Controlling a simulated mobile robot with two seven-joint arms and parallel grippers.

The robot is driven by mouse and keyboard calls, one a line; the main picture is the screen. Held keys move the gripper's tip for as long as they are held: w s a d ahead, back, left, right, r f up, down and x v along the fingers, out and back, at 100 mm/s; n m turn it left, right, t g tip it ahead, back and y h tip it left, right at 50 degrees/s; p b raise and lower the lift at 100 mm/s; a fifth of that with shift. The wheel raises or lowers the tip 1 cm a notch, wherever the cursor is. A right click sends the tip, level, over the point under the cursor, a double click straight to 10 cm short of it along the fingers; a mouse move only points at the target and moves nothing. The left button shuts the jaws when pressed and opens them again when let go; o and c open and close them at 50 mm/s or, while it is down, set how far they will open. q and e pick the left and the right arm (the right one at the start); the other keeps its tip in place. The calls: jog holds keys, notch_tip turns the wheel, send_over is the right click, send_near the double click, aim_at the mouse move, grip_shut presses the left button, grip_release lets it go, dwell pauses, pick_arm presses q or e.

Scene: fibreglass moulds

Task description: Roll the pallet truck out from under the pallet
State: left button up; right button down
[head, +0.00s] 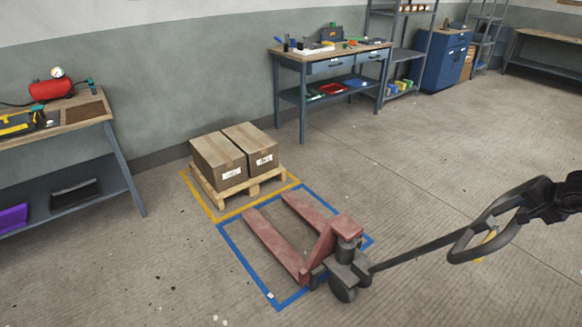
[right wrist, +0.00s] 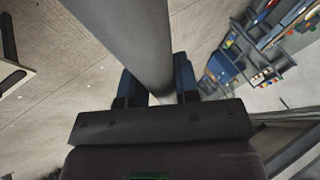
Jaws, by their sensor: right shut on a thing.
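The red and dark grey pallet truck (head: 346,228) stands on the floor inside a blue taped rectangle. Its two red forks (head: 272,242) point toward the wooden pallet (head: 210,199), and their full length shows. The fork tips lie just in front of the pallet, apart from it. The pallet carries two cardboard boxes (head: 235,158) inside a yellow taped outline. My right gripper (head: 532,199) is shut on the truck's handle (head: 468,238) at its upper loop end. In the right wrist view a grey bar (right wrist: 135,40) runs between the fingers. My left gripper is out of view.
A workbench (head: 60,130) with tools stands at the left. Another workbench (head: 331,62), shelving and a blue cabinet (head: 441,60) line the wall. The concrete floor right of and in front of the truck is open.

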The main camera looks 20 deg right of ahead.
jog(key=w+a+r+p, duration=0.1)
jog(key=w+a+r, duration=0.1)
jog(key=w, duration=0.4)
jog(key=w+a+r+g+p, duration=0.1)
jog(key=w+a+r+p, duration=0.1)
jog(key=w, duration=0.4)
jog(key=shift+w+r, duration=0.4)
jog(key=shift+r, duration=0.1)
jog(key=w+a+r, duration=0.1)
jog(key=w+a, duration=0.1)
jog(key=w, duration=0.5)
jog(key=w+a+r+g, duration=0.1)
jog(key=w+a+r, duration=0.1)
jog(key=w, duration=0.6)
jog(key=shift+a+r+n, duration=0.2)
jog(key=shift+n, duration=0.1)
dwell(0.4)
